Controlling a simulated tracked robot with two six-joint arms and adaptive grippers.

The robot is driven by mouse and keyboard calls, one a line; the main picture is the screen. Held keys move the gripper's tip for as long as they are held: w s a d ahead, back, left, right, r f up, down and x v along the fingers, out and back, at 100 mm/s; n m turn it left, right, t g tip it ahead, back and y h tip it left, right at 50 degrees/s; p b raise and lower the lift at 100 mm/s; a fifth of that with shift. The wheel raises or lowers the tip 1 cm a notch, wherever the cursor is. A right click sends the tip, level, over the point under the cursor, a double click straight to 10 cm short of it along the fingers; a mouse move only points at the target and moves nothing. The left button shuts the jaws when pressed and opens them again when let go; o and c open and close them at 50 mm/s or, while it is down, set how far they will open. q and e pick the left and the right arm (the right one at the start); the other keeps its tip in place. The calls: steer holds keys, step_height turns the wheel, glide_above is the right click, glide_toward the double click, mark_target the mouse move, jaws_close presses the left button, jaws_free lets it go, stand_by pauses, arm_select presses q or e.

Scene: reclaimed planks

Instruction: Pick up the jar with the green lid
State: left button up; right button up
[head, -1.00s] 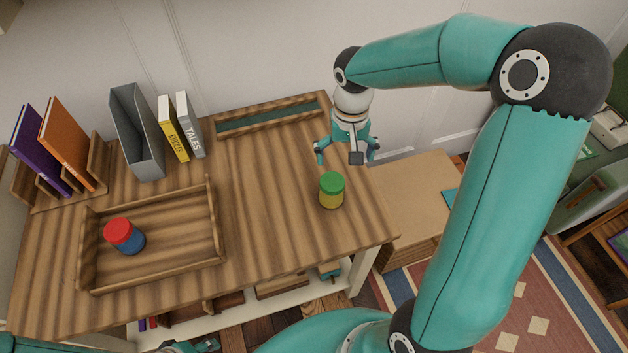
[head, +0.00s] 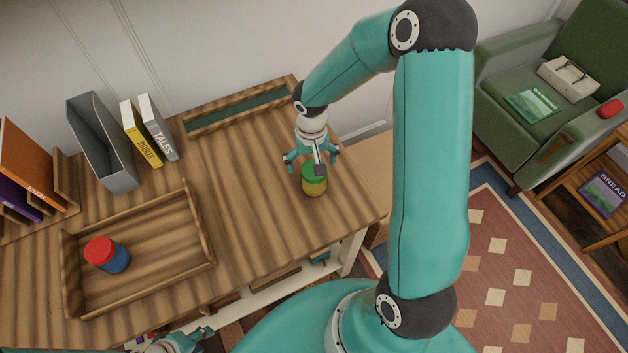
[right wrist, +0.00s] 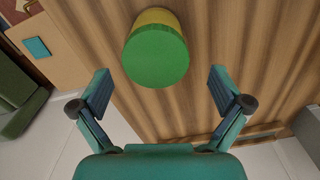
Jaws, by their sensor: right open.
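The jar with the green lid (head: 314,184) stands upright on the wooden table, toward its right end. Its body is yellow. In the right wrist view the jar (right wrist: 156,55) shows at the top, lid toward the camera, ahead of the fingertips. My right gripper (head: 311,161) is open and empty, just behind the jar in the head view, with its fingers spread wide. In the right wrist view the right gripper (right wrist: 160,88) has its two fingers apart, with the jar beyond them. My left gripper (head: 205,333) is low at the bottom edge, its jaws too unclear to judge.
A jar with a red lid (head: 107,254) sits in a wooden tray (head: 212,232) at left. A grey file holder (head: 103,142), books (head: 140,133) and a shallow trough (head: 240,108) line the back. The table around the green-lidded jar is clear. A green armchair (head: 490,100) stands at right.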

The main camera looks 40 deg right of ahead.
steer(key=shift+s+f, duration=0.2)
steer(key=shift+f, duration=0.4)
steer(key=f+p, duration=0.1)
steer(key=f, duration=0.3)
steer(key=shift+s+f, duration=0.1)
steer(key=shift+s, duration=0.1)
steer(key=shift+c, duration=0.2)
steer(key=c, duration=1.2)
steer(key=shift+c, duration=0.2)
